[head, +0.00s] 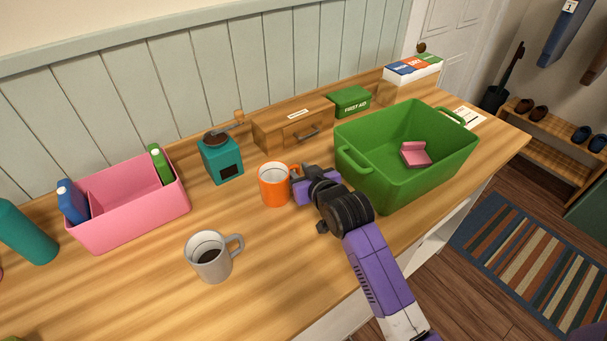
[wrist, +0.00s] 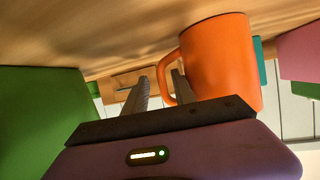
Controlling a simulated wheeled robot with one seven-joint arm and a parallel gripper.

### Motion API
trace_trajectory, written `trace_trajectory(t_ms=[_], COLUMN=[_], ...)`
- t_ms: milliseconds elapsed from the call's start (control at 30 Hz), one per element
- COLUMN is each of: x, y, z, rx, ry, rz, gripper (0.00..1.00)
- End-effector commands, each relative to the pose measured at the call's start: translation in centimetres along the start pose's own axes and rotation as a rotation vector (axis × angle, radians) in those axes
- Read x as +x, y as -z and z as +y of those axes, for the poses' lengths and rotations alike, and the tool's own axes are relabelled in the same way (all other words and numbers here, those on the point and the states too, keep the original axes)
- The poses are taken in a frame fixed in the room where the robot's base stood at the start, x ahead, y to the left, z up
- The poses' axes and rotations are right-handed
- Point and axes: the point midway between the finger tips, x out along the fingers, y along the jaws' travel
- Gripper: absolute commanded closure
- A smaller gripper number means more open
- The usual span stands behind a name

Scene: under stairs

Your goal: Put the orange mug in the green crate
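The orange mug (head: 273,188) stands upright on the wooden counter, just left of my gripper (head: 296,178). In the wrist view, which is upside down, the mug (wrist: 225,65) has its handle towards my gripper (wrist: 160,80). The two fingers are apart, with the handle between their tips, and there looks to be a gap beside it. The green crate (head: 377,193) stands on the counter right of my gripper, with a pink block-like thing (head: 415,154) inside. Its green side also shows in the wrist view (wrist: 40,115).
A grey mug (head: 212,262) with dark contents stands front left of the orange mug. A teal grinder (head: 220,160), wooden drawer box (head: 290,125) and green first-aid box (head: 350,102) line the back. A pink bin (head: 130,222) stands left.

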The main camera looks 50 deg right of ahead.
Motion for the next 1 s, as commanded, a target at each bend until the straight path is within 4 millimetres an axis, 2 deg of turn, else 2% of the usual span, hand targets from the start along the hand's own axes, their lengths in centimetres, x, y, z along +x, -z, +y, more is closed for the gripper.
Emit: trace_trajectory(t_ms=[167, 400, 600, 800, 1000], x=[-1.9, -6.8, -10.2, -11.9, -12.1], y=[0.1, 0.0, 0.1, 0.2, 0.2], z=[0.0, 0.0, 0.0, 0.0, 0.0], rx=[-0.001, -0.001, -0.001, 0.001, 0.001], ry=[0.0, 0.0, 0.0, 0.0, 0.0], rz=[0.002, 0.002, 0.001, 0.002, 0.002], gripper=[0.68, 0.68, 0.68, 0.68, 0.68])
